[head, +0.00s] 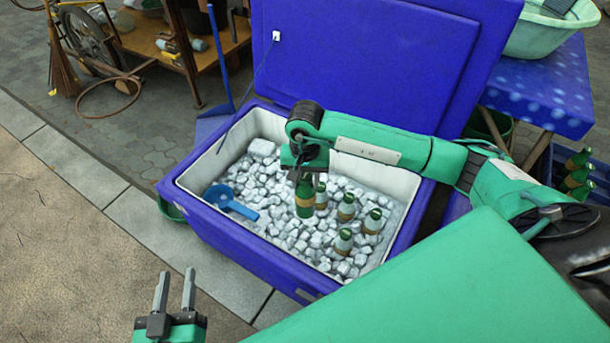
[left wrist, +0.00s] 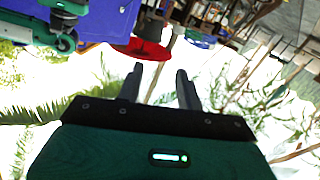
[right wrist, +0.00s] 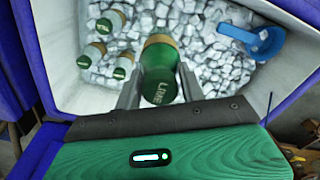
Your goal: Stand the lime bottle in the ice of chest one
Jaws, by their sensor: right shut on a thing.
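The lime bottle (head: 305,196) is green with a tan band and hangs upright from my right gripper (head: 306,172) over the ice. In the right wrist view the lime bottle (right wrist: 160,70), marked LIME, is between the two fingers of my right gripper (right wrist: 157,92), which is shut on it. Whether its base touches the ice I cannot tell. Chest one seems to be the blue open ice chest (head: 186,196), with ice cubes (head: 275,222) inside. My left gripper (head: 175,290) is open and empty in front of the chest; it also shows in the left wrist view (left wrist: 160,85).
Several bottles (head: 345,207) stand in the ice just right of the held one. A blue scoop (head: 230,203) lies in the ice at the left. The raised lid (head: 370,60) is behind. More bottles (head: 577,172) stand in a crate at the right.

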